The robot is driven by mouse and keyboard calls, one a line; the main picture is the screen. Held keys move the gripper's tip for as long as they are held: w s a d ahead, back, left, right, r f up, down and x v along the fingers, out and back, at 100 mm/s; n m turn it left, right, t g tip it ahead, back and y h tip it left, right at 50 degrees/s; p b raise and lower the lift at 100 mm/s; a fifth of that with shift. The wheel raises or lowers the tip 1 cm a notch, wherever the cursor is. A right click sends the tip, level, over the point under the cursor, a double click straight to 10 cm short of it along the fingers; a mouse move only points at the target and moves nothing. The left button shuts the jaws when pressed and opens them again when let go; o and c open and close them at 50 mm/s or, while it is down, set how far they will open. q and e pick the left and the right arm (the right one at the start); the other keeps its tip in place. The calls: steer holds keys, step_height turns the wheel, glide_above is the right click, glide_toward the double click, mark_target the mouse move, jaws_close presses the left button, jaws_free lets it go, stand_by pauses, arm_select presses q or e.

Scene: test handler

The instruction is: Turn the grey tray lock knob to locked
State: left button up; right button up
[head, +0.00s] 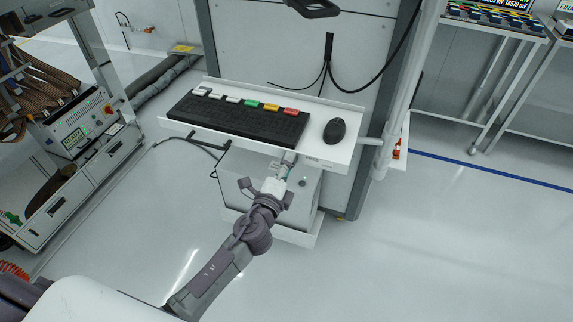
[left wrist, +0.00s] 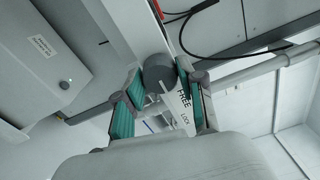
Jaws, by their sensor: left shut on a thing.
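The grey tray lock knob (left wrist: 158,72) is a round grey cylinder under the front edge of the white keyboard tray (head: 205,137). In the left wrist view it sits between the teal pads of my left gripper (left wrist: 155,90), which is shut on it. A white label beside the knob reads FREE (left wrist: 184,98) and LOCK (left wrist: 186,120). A pale mark shows at the knob's lower edge, but I cannot tell which word it points to. In the head view my left gripper (head: 284,166) reaches the tray's front edge and largely hides the knob. My right gripper is not in view.
A black keyboard (head: 235,120) with several coloured keys and a black mouse (head: 334,131) lie on the tray. A grey post (head: 400,100) stands right of the tray. Cables hang behind and left of it. The floor (head: 450,240) at the right is clear.

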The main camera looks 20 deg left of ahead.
arm_select(q)
steer(key=o, duration=1.1)
steer(key=shift+d, duration=0.1)
steer(key=shift+o, duration=0.2)
steer(key=s, duration=1.2)
steer(key=shift+a, duration=0.25)
